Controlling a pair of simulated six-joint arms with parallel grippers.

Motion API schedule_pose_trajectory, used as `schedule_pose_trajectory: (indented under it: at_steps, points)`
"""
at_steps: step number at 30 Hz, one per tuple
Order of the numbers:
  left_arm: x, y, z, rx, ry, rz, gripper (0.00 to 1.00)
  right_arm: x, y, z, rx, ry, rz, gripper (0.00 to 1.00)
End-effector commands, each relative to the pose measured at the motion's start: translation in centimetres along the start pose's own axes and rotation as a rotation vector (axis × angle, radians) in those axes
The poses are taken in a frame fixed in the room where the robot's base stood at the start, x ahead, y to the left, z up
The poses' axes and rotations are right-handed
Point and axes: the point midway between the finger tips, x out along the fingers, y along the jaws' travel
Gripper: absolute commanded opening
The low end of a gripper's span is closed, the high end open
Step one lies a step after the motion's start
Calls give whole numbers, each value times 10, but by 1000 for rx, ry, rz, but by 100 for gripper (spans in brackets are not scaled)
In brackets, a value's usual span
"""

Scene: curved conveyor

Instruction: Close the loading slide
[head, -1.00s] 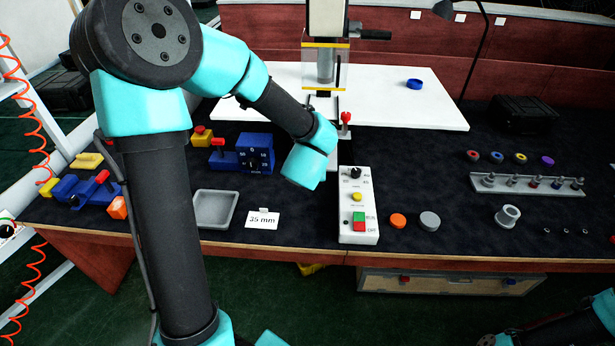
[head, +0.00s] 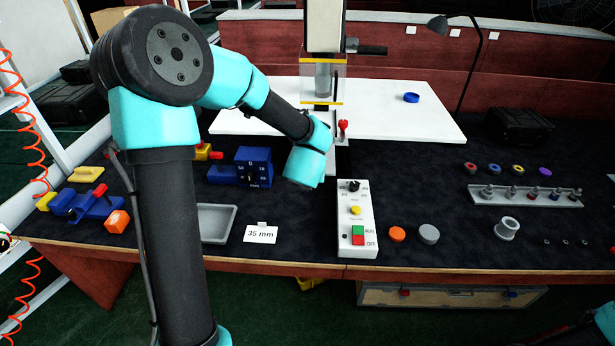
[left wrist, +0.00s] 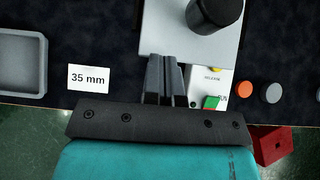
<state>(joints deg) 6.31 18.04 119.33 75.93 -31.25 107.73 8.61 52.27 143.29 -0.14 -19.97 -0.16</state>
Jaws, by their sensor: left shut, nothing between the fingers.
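The loading slide is partly hidden by my left wrist. Its red-knobbed handle (head: 343,125) stands just in front of the press (head: 323,75), and a pale strip shows below the knob. My left arm reaches over the bench, with its wrist just left of the knob; its fingers are hidden there. In the left wrist view my left gripper (left wrist: 165,66) is shut and empty, its fingertips at the near edge of a light grey plate (left wrist: 170,30). Whether they touch it I cannot tell. A dark cylinder (left wrist: 214,12) shows over the plate. My right gripper is out of view.
The control box (head: 357,235) with buttons stands just right of my left wrist. Orange (head: 397,234) and grey discs (head: 429,234) lie right of the box.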

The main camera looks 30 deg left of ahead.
Motion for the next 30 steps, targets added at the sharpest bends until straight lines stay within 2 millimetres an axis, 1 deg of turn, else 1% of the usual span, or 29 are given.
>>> schedule_pose_trajectory:
  at_steps: [8,14,16,18,30]
  points:
    - [-5,-2,-5,2,0,-2,0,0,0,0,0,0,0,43]
    - [-22,-8,-22,12,0,-11,0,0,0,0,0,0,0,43]
    - [-31,-11,-30,16,0,-14,0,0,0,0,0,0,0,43]
    - [-43,-10,-27,9,-4,-12,0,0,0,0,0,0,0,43]
    - [-106,-9,-27,10,-3,-13,0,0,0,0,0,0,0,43]
